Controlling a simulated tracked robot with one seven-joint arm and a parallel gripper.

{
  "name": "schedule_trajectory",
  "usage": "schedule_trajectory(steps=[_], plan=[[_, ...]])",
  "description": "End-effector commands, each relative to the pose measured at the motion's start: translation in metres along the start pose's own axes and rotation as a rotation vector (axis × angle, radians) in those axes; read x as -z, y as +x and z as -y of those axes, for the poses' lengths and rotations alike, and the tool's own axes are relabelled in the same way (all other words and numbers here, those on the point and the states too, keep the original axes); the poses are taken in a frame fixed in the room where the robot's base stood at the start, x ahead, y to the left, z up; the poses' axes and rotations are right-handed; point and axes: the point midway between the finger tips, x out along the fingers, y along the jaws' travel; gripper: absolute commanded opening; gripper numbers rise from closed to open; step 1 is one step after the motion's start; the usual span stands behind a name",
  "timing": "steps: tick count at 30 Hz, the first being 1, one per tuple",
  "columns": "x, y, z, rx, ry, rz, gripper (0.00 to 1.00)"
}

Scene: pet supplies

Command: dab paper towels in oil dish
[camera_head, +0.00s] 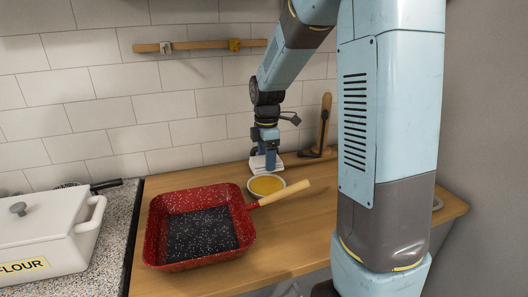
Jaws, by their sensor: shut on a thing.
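A small white dish (267,186) of yellow oil stands on the wooden counter, right of the red pan. My gripper (266,168) points down just above the back of the dish. It is shut on a white piece that looks like folded paper towel (257,165). The lower end of the towel is close to the dish's back rim. I cannot tell whether it touches the oil. The fingertips are small and partly hidden.
A red square pan (163,247) with a wooden handle (288,192) lies in front of the dish. A white flour container (45,245) is at left. A dark utensil with a wooden handle (325,118) leans at the wall. The counter's front right is clear.

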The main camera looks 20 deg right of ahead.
Motion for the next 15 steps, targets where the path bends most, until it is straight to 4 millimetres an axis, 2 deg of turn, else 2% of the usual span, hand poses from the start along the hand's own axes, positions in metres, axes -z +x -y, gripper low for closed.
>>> schedule_trajectory(steps=[8,15], plan=[[-0.004,0.016,0.000,0.002,0.008,0.000,0.45],[-0.007,0.039,0.000,0.003,0.014,0.000,0.45]])
